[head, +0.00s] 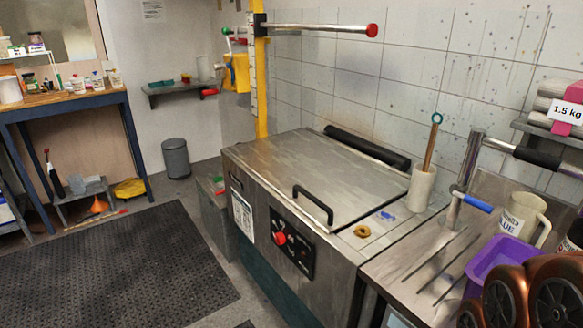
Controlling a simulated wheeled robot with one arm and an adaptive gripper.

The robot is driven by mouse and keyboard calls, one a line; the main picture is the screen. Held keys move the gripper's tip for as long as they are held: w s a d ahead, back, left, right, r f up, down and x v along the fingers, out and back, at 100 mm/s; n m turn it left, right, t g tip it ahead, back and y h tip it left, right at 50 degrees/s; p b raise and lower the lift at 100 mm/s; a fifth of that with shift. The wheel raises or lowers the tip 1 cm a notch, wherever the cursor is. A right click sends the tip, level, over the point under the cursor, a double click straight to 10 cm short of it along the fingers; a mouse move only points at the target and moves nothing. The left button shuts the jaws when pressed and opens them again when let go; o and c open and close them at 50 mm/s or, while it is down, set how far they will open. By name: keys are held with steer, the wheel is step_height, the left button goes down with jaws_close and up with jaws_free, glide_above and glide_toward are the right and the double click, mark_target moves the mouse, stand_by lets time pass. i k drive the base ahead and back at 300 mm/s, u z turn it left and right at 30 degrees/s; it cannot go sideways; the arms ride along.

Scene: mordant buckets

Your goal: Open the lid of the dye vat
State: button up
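The dye vat (255,240) is a steel box against the tiled wall, in the middle of the head view. Its flat steel lid (310,168) lies shut on top. A black bar handle (313,204) stands at the lid's front edge. The front panel has a black control plate with a red knob (280,239). A black padded roll (367,147) runs along the back of the lid. My gripper is out of view. Copper-coloured parts at the bottom right look like my folded arm.
A white holder with a wooden-handled tool (427,160), a brown ring (362,231) and a small blue item (387,216) sit right of the lid. Further right are a blue-levered tap (470,200), a mug (523,219) and a purple tub (497,259). A dark mat (120,265) covers open floor at left.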

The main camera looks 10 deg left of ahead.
mark_target(335, 177)
steer(key=u, duration=0.45)
steer(key=i, duration=0.5)
steer(key=k, duration=1.25)
steer(key=u, duration=0.95)
steer(key=i, duration=1.75)
steer(key=z, duration=0.4)
